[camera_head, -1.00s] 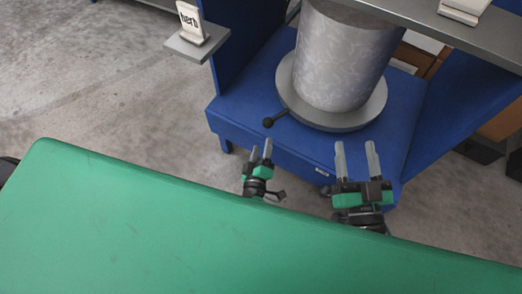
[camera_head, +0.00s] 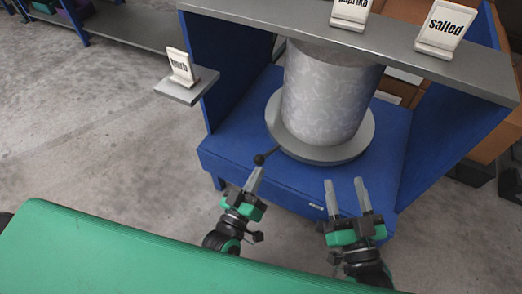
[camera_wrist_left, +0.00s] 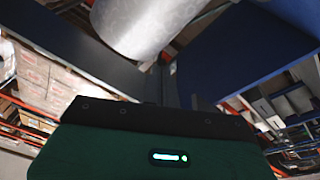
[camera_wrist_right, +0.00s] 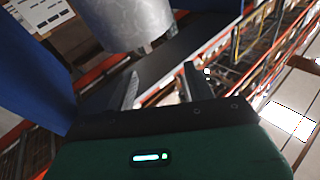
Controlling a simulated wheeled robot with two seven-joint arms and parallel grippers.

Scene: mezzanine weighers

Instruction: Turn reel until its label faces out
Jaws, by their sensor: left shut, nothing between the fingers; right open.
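The reel (camera_head: 325,100) is a large grey patterned cylinder standing upright on a round grey turntable (camera_head: 318,154) in a blue stand. No label shows on its visible side. A short handle with a dark knob (camera_head: 259,159) sticks out from the turntable's front left. My left gripper (camera_head: 254,178) is shut and empty, its tips just below the knob; I cannot tell if they touch. My right gripper (camera_head: 345,184) is open and empty in front of the stand. The reel also shows in the left wrist view (camera_wrist_left: 145,22) and the right wrist view (camera_wrist_right: 128,18).
A grey shelf (camera_head: 390,48) spans above the reel, with signs "paprika" (camera_head: 350,12) and "salted" (camera_head: 443,28). A small sign (camera_head: 182,67) stands on a side ledge (camera_head: 188,88). The blue stand (camera_head: 222,152) has side walls. A green surface (camera_head: 90,255) lies in front.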

